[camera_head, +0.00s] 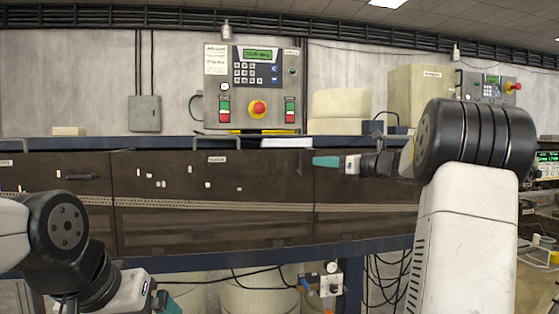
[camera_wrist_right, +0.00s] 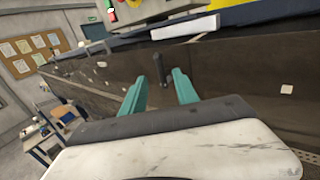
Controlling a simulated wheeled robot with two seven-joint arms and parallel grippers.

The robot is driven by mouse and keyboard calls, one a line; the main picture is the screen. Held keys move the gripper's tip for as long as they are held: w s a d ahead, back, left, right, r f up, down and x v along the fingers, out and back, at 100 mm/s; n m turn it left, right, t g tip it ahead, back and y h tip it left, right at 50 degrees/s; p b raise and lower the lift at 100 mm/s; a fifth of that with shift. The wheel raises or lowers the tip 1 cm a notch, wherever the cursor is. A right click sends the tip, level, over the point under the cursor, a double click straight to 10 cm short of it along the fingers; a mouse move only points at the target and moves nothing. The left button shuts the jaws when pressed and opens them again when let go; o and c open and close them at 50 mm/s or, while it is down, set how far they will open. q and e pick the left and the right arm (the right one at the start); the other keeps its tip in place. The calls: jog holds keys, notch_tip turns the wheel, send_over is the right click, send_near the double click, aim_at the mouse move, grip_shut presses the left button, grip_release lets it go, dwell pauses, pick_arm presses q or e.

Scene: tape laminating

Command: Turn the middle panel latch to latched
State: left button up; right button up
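The middle panel (camera_head: 205,225) is a dark brown board below the blue shelf edge, with a small white label at its top. Its latch (camera_head: 299,161) is a small dark handle near the panel's upper right corner. In the right wrist view the latch (camera_wrist_right: 157,68) stands roughly upright, just ahead of and between the fingertips. My right gripper (camera_head: 328,161) points left toward the latch; its teal fingers (camera_wrist_right: 158,90) are apart, with nothing gripped. My left gripper (camera_head: 166,303) is at the bottom edge, partly cut off, low and away from the latch.
A control box (camera_head: 254,85) with a red button stands above the panel. A white flat object (camera_head: 287,144) lies on the shelf near the latch, also seen in the wrist view (camera_wrist_right: 186,27). Small white tags dot the panel. Hoses and a gauge (camera_head: 331,267) are below.

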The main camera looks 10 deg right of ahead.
aim_at(300, 168)
jog(key=x, duration=0.7)
jog(key=shift+w+a, duration=0.2)
grip_shut()
